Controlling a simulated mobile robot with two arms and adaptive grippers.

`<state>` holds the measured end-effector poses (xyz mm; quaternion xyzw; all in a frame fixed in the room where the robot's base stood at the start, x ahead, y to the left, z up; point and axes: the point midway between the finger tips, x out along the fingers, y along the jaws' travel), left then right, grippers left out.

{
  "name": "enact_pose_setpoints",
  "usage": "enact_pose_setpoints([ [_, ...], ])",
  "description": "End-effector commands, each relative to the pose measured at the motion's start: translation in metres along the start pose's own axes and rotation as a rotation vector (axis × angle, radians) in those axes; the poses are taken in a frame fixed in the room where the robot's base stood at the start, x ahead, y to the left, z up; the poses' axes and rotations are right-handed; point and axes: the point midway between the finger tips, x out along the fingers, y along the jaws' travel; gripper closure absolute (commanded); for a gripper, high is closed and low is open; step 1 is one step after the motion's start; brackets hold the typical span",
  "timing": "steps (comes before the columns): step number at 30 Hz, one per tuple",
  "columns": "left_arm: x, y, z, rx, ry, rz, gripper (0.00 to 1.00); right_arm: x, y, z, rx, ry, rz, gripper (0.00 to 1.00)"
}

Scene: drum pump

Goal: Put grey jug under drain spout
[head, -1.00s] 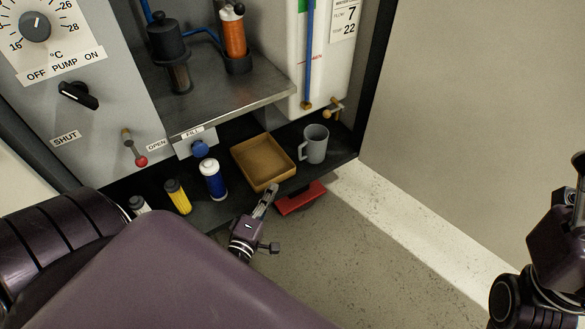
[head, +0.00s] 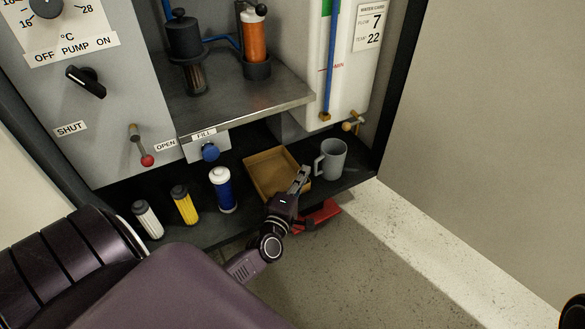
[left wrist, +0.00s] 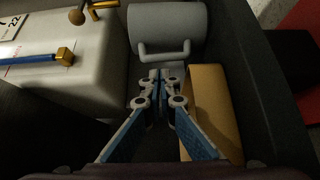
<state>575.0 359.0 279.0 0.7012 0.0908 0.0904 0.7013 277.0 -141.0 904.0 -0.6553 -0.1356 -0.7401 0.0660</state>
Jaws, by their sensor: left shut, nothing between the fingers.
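The grey jug (head: 334,160) stands upright on the dark lower shelf, its handle on the left side. A brass tap (head: 353,122), seemingly the drain spout, sticks out low on the white tank, above and right of the jug. My left gripper (head: 304,171) is shut and empty, just left of the jug handle and in front of the tan tray. In the left wrist view, the shut fingertips (left wrist: 162,74) are close to the handle of the jug (left wrist: 168,25); whether they touch is unclear. My right gripper is out of view.
The tan tray (head: 256,172) lies left of the jug. White, yellow and blue cartridges (head: 222,190) stand farther left. A red object (head: 318,217) sits below the shelf's front edge. A metal shelf (head: 240,115) overhangs the back. The floor at right is clear.

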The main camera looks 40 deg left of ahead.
Motion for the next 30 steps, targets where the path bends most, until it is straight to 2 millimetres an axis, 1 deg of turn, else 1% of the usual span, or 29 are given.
enact_pose_setpoints([
  [1,0.004,-0.001,0.003,-0.003,0.002,0.002,1.0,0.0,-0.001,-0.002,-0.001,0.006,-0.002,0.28],
  [4,0.007,0.0,0.007,-0.001,0.001,0.001,1.0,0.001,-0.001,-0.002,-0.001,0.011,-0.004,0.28],
  [17,0.011,0.001,0.011,-0.001,0.001,0.001,1.0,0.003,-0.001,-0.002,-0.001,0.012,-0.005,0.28],
  [20,0.022,0.002,0.021,-0.003,0.001,0.002,1.0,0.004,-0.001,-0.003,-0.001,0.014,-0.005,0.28],
  [25,0.046,0.001,0.045,-0.002,0.001,0.001,1.0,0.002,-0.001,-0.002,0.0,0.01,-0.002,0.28],
  [27,0.053,0.0,0.053,-0.002,0.001,0.0,1.0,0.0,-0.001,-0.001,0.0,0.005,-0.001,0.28],
  [30,0.059,0.0,0.059,0.0,0.0,0.0,1.0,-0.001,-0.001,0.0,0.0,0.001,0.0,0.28],
])
